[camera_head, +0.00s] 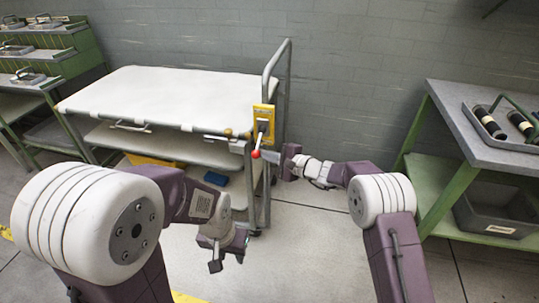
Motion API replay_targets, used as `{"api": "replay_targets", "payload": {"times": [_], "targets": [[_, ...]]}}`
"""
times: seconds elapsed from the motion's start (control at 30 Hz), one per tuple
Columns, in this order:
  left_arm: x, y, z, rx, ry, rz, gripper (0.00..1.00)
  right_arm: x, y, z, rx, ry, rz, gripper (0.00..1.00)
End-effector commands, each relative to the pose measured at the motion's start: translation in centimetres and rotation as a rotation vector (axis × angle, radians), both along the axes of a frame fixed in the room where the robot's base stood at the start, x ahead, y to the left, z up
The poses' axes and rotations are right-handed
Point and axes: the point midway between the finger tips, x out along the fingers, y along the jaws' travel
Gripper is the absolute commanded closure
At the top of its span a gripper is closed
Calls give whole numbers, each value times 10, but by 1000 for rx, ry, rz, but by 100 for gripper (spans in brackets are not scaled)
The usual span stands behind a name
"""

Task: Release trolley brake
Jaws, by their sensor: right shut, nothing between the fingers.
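A trolley (170,88) with a white top and lower shelves stands by the wall. A yellow brake unit (263,112) is mounted at its right end, beside the tall metal handle (288,75). A small red knob (256,154) shows just below the unit. My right gripper (274,156) is shut and empty, with its fingertips close to the right of the red knob; I cannot tell whether they touch it. My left gripper (227,261) hangs low in front of the trolley, away from the brake, and I cannot tell whether its fingers are apart.
A green-framed bench (500,150) stands at the right with a tray (480,125) of dark cylinders and a grey bin (500,212) below. Green shelves (75,45) stand at the left. A blue item (215,179) lies on a lower trolley shelf. The floor between is clear.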

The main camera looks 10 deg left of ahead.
Motion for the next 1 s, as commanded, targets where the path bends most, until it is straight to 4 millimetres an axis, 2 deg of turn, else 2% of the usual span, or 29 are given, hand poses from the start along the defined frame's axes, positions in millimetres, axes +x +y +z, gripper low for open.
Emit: {"api": "replay_targets", "payload": {"times": [0.43,0.83,1.0], "targets": [[0,0,2,0,0,0,64,-2,0,3,1,5,0,100],[0,0,19,0,0,0,64,-6,0,10,2,84,1,100],[0,0,33,0,0,0,64,-9,0,17,4,140,1,100]]}}
